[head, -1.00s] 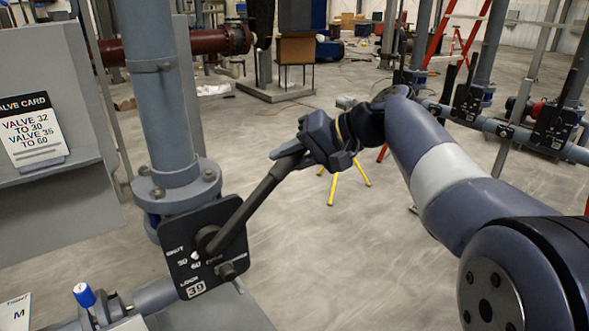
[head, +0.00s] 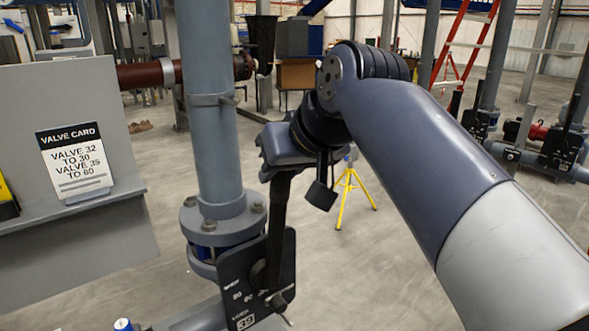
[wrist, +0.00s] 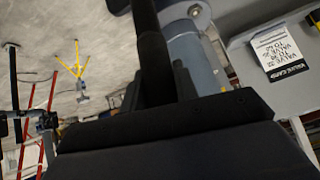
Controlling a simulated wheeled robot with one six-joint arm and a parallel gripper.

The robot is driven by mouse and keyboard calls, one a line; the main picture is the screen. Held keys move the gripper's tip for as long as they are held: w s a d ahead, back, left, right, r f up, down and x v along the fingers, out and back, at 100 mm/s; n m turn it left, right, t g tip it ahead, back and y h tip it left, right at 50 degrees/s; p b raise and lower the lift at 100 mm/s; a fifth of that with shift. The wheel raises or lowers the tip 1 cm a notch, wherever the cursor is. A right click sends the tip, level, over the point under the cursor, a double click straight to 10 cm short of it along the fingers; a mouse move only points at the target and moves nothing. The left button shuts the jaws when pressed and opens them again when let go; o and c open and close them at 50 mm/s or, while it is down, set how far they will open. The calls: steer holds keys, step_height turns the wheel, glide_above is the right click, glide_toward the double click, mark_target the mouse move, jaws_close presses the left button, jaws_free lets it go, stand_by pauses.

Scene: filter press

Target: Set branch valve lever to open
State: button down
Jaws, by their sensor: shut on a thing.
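The branch valve lever (head: 274,235) is a dark bar standing nearly upright from its pivot, in front of the black dial plate (head: 238,285) marked 30, 60 and 39. The lever covers part of the plate, and I cannot read its open mark. My gripper (head: 283,170) is shut on the lever's upper end. In the wrist view the dark lever (wrist: 153,60) runs up the picture from between the fingers. The valve sits under a grey-blue vertical pipe (head: 207,120) with a bolted flange (head: 215,222).
A grey stand (head: 70,100) with a valve card (head: 76,160) reading "VALVE 32 TO 30, VALVE 35 TO 60" is at the left. A yellow tripod (head: 345,190) stands behind my gripper. Other pipes and valves are at the right. Open floor lies between.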

steer(key=shift+s+a+n+t+h, duration=0.2)
steer(key=shift+s+a, duration=0.2)
steer(key=shift+a, duration=0.2)
steer(key=shift+s+a+n+t+h, duration=0.1)
steer(key=shift+s+a+t+h, duration=0.1)
steer(key=shift+s+a, duration=0.3)
steer(key=shift+w+a, duration=0.1)
steer(key=shift+w, duration=0.05)
steer(key=c, duration=1.1)
jaws_free()
steer(key=shift+a, duration=0.1)
steer(key=shift+r, duration=0.1)
steer(key=v, duration=1)
steer(key=shift+s+r+b, duration=0.2)
steer(key=shift+s+b, duration=0.1)
steer(key=shift+s, duration=0.1)
